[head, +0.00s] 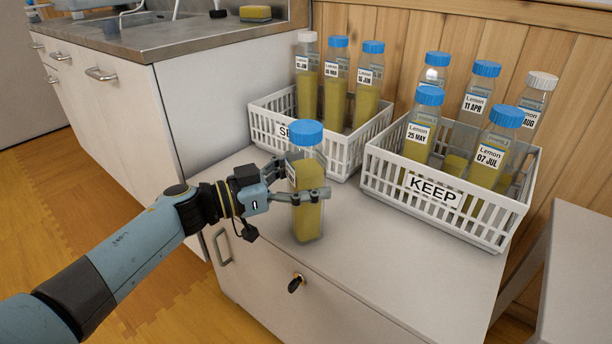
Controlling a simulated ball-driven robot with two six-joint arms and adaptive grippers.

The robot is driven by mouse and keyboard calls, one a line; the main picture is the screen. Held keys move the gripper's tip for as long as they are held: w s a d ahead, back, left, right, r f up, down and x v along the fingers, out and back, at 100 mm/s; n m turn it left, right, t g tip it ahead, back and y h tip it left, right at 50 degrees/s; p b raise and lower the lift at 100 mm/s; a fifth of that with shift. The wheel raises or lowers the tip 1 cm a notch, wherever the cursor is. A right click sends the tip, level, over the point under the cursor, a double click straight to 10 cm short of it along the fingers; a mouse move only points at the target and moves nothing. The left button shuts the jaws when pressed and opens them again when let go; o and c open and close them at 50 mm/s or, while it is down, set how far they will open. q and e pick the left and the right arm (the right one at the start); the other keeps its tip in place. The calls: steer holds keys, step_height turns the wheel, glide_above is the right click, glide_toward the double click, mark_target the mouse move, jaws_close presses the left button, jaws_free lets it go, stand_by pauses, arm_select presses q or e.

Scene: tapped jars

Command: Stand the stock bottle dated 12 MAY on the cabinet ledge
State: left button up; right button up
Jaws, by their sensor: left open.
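A clear bottle with a blue cap and yellow-green liquid (309,222) stands upright on the white cabinet ledge (385,255), near its front edge and in front of the baskets. My left gripper (306,178) is open around this bottle, one finger across its front and the other at its far left side. The gripper hides most of its label, so I cannot read its date. None of the other dates I can read is 12 MAY. My right gripper is not in view.
Behind are a white basket (346,153) with several bottles, its sign partly hidden, and a basket marked KEEP (483,222) with several more. The ledge is clear right of the front bottle. A sink counter (150,40) stands at left.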

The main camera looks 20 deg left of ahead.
arm_select(q)
steer(key=shift+p+v, duration=1.25)
steer(key=shift+v, duration=2.7)
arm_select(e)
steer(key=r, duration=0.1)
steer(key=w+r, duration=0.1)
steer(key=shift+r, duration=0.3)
arm_select(q)
steer(key=v, duration=1.2)
steer(key=shift+s, duration=0.1)
